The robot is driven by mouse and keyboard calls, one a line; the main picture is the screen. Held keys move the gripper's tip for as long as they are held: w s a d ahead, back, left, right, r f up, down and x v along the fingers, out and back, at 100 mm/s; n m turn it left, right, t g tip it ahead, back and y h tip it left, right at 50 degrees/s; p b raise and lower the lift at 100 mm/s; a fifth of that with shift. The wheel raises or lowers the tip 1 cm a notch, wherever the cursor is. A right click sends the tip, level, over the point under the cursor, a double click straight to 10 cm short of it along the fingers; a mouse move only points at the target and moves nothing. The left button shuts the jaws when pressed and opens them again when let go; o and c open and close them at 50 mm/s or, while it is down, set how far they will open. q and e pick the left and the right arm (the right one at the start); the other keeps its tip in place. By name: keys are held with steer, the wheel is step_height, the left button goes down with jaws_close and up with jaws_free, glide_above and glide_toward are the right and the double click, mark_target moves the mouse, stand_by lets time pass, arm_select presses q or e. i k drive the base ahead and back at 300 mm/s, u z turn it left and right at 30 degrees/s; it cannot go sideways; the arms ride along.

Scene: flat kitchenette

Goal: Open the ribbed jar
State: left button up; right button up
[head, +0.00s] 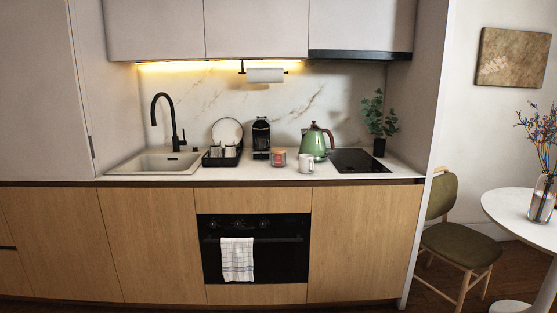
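A small reddish-orange jar (278,158) stands on the countertop, between the black coffee machine and the white mug. It is the only jar-like thing I can make out. It is too small in the picture to tell its ribs or whether a lid is on it. Neither of my grippers is in the head view.
A white mug (306,163) and a green kettle (314,143) stand right of the jar. A coffee machine (261,138) and dish rack (221,159) stand left. The hob (359,161) and sink (156,163) are farther out. A chair (458,243) stands at right.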

mark_target(277, 160)
steer(key=z, duration=0.1)
steer(key=i, duration=2.8)
steer(key=u, duration=0.1)
